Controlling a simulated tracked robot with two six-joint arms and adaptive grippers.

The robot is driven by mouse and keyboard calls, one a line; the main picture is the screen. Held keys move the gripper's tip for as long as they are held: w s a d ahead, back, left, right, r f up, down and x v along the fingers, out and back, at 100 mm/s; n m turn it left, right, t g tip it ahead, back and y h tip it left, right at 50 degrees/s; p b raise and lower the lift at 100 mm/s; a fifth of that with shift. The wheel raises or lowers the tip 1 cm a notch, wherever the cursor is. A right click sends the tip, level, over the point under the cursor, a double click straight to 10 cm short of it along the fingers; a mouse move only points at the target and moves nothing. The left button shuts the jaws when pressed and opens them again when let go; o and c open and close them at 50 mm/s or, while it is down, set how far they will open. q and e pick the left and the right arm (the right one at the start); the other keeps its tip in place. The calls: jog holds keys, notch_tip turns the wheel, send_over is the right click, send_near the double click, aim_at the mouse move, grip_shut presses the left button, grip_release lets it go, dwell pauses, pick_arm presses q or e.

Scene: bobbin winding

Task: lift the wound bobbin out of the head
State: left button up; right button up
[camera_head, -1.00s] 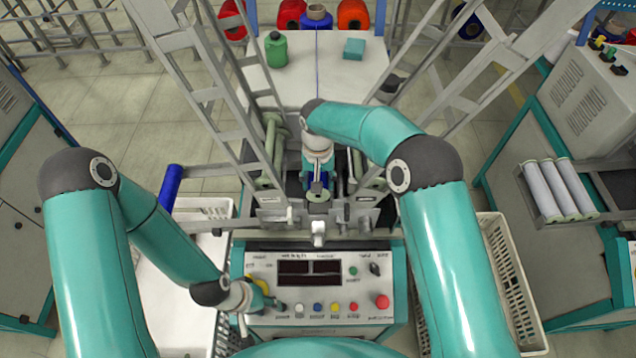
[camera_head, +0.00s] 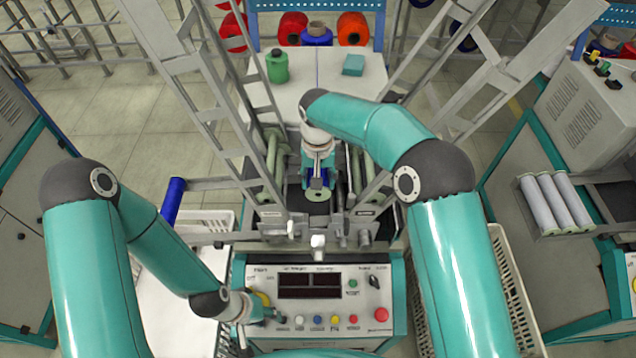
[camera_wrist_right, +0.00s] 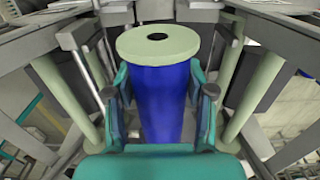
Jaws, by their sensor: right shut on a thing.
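The wound bobbin, a blue cylinder (camera_wrist_right: 165,100) with a pale green flange (camera_wrist_right: 158,44), stands upright between the fingers of my right gripper (camera_wrist_right: 160,105) in the right wrist view. The fingers press on its sides. In the head view the bobbin's flange (camera_head: 318,195) and some blue show just below my right gripper (camera_head: 317,172), within the winding head (camera_head: 318,225) between the lattice frames. The bobbin's lower end is hidden. My left gripper (camera_head: 270,314) is at the left edge of the control panel (camera_head: 362,315), beside its row of buttons; its finger opening is too small to tell.
Pale green rods (camera_wrist_right: 70,105) and grey frame bars stand close on both sides of the bobbin. White crates (camera_head: 505,270) flank the panel.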

jog(key=shift+r, duration=3.2)
